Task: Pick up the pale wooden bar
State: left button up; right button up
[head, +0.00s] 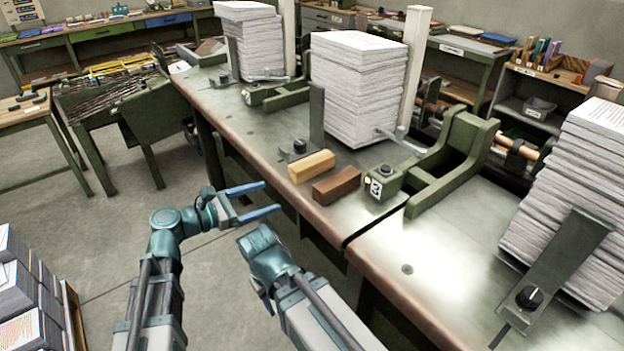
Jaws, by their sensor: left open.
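The pale wooden bar (311,166) lies on the metal bench top near its front edge, beside a darker brown bar (336,185) to its right. My left gripper (270,199) is open and empty. In the picture its fingers are to the left of and below the pale bar, in front of the bench edge, and apart from the bar. My right arm (290,285) comes in from the bottom, just right of the left arm.
A tall paper stack (357,85) and a dark upright plate (317,117) stand just behind the bars. A green bracket (440,165) stands to their right. The bench edge (255,150) lies between my left gripper and the bars. Another paper stack (570,190) stands at right.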

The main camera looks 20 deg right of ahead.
pick_arm(q)
jog(key=w+r+n+t+h, duration=0.1)
jog(key=w+r+n, duration=0.1)
jog(key=n, duration=0.1)
send_near(302, 165)
jog(key=x, duration=0.5)
jog(key=shift+s+f, duration=0.3)
jog(key=shift+f, duration=0.05)
jog(key=x, duration=0.5)
jog(key=shift+w+r, duration=0.25)
jog(key=shift+w, duration=0.15)
grip_shut()
